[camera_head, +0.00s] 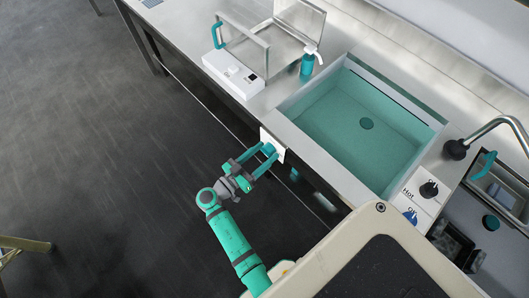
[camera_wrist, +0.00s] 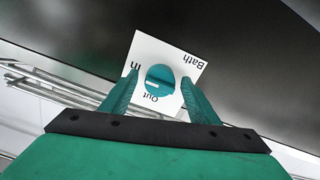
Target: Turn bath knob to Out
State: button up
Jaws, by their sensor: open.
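The bath knob (camera_wrist: 161,75) is a round teal knob with a short white mark, on a white plate (camera_wrist: 178,55) labelled Bath, In and Out; the lettering appears upside down in the wrist view. The white mark lies on the left part of the knob, between the In and Out labels. My gripper (camera_wrist: 160,84) is open, one finger on each side of the knob; I cannot tell whether they touch it. In the head view my gripper (camera_head: 262,158) is at the white plate (camera_head: 278,149) on the counter front, and hides most of the knob.
A teal-lined basin (camera_head: 345,130) is set in the counter behind the plate. A white press unit (camera_head: 232,75) and teal bottle (camera_head: 307,64) stand at its upper left. Hot and other knobs (camera_head: 428,189) are at right.

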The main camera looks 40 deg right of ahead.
jog(key=shift+d, duration=0.2)
jog(key=c, duration=1)
jog(key=shift+c, duration=0.2)
